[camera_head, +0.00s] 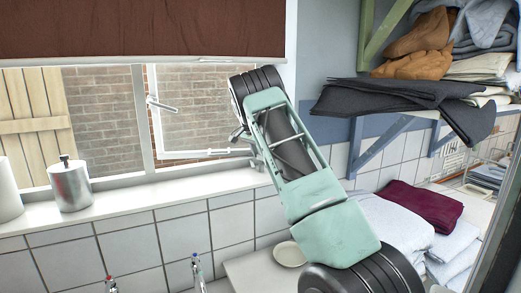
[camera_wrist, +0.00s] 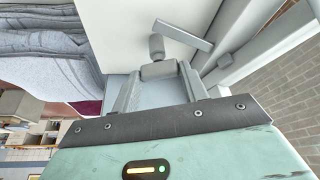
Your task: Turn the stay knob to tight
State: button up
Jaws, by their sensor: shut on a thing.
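In the wrist view the two grey fingers of my gripper (camera_wrist: 158,82) reach forward and close on a small grey knob (camera_wrist: 158,70) from both sides. A narrower rounded grey piece stands just beyond the knob. A flat grey bar (camera_wrist: 184,35) lies close by, beside the window frame. I cannot read the knob's turn angle or any tight mark. In the head view the open window (camera_head: 195,105) is behind my arm at the sill's right end. The arm hides the knob there, and the fingertips cannot be made out clearly.
A metal canister (camera_head: 70,185) stands on the white sill (camera_head: 125,205). A brown blind (camera_head: 140,28) hangs above. A shelf of folded cloths (camera_head: 385,93) juts out right of my arm. Below are taps (camera_head: 198,270), a bowl (camera_head: 289,254) and folded linen (camera_head: 425,206).

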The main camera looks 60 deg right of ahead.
jog(key=shift+w+r+m+g+p, duration=0.15)
jog(key=shift+m+g+p, duration=0.55)
jog(key=shift+m+p, duration=1)
jog(key=shift+d+m, duration=0.1)
jog(key=shift+m, duration=0.3)
jog(key=o, duration=1)
jog(key=shift+b+v, duration=1.45)
jog(key=shift+v, duration=2.2)
